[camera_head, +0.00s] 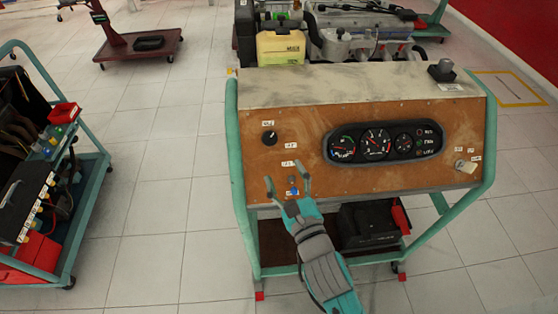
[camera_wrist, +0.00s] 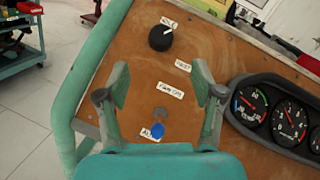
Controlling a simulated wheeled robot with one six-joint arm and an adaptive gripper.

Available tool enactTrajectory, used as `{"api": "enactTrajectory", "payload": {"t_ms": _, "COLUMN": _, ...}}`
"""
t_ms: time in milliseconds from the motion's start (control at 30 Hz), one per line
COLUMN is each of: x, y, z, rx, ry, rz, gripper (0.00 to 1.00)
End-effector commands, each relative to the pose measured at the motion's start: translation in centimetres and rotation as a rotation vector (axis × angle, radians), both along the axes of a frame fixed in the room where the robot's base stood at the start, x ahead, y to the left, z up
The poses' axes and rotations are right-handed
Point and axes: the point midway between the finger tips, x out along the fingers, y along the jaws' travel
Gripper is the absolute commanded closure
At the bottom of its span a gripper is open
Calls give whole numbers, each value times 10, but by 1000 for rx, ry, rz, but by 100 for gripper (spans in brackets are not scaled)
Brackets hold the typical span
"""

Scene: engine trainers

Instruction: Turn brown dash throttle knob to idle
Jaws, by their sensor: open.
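The throttle knob (camera_head: 269,138) is a round black knob at the upper left of the brown dash panel (camera_head: 300,175). In the wrist view the knob (camera_wrist: 161,39) has a white pointer mark toward its upper right. One white label lies just above it and another below it to the right; their print is too small to read surely. My gripper (camera_head: 286,176) is open and empty, below the knob in the head view. In the wrist view the gripper (camera_wrist: 161,80) has its fingers spread, with the knob beyond the tips and not touched.
A blue button (camera_wrist: 157,131) shows low between my fingers. A black gauge cluster (camera_head: 384,142) sits to the right, and a key switch (camera_head: 466,166) at the far right. Teal frame tubes (camera_head: 239,160) border the panel. A teal cart (camera_head: 85,205) stands left, with clear floor between.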

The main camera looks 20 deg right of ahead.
Motion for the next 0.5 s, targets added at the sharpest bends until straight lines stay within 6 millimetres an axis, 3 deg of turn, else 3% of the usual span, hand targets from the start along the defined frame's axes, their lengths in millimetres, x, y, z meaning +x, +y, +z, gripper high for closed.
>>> {"api": "enactTrajectory", "payload": {"t_ms": 200, "x": -19, "y": 1, "z": -2, "rx": 0, "ry": 2, "rz": 0, "gripper": 33}}
{"api": "enactTrajectory", "payload": {"t_ms": 500, "x": -24, "y": 2, "z": -2, "rx": 0, "ry": 1, "rz": 0, "gripper": 33}}
